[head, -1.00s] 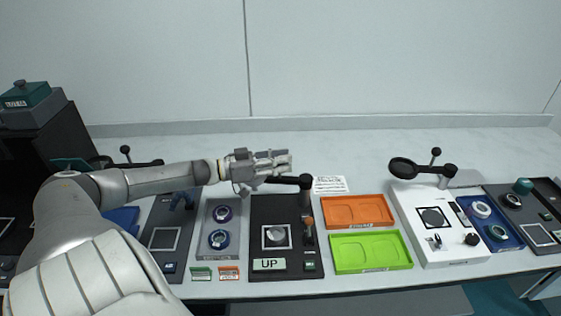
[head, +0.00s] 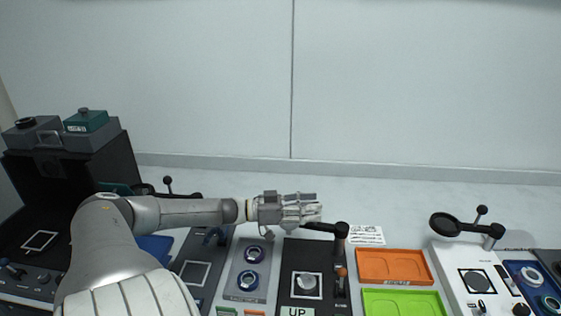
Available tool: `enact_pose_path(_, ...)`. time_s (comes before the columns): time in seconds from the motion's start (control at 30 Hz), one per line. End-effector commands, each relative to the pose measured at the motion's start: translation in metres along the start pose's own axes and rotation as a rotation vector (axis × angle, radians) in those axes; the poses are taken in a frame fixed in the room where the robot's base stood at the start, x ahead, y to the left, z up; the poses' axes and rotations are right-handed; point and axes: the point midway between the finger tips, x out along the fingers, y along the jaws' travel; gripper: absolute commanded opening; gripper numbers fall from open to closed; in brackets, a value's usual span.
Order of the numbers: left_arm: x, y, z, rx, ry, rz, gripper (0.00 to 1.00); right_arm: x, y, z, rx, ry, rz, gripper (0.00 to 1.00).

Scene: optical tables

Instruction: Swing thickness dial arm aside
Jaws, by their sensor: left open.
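The thickness dial arm (head: 322,227) is a short dark bar reaching left from a black post (head: 341,236) at the back right of a dark station (head: 320,256). A round pale disc (head: 306,284) lies in a square frame on that station. My left gripper (head: 312,208) is open and just behind and above the dial arm in the picture. Its fingers point right, toward the post. They partly hide the arm's left end, and I cannot tell whether they touch it. My right gripper is not in view.
Orange (head: 392,281) and green (head: 403,306) trays lie right of the station, and a white station with a black magnifier (head: 445,225) stands further right. A grey panel (head: 235,285) with two blue-rimmed rings is on the left. The table behind the gripper is clear up to the wall.

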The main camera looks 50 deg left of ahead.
Motion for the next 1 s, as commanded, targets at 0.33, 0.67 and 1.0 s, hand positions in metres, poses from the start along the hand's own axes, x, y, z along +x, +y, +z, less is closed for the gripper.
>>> enact_pose_path(0.33,-0.036,0.000,0.001,-0.001,-0.005,0.000,0.47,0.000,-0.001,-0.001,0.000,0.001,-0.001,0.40)
enact_pose_path(0.67,-0.062,0.000,0.001,-0.001,-0.004,0.000,0.47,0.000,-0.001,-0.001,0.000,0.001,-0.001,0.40)
enact_pose_path(1.0,-0.086,0.000,0.001,-0.002,-0.001,-0.001,0.47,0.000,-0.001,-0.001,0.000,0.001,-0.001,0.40)
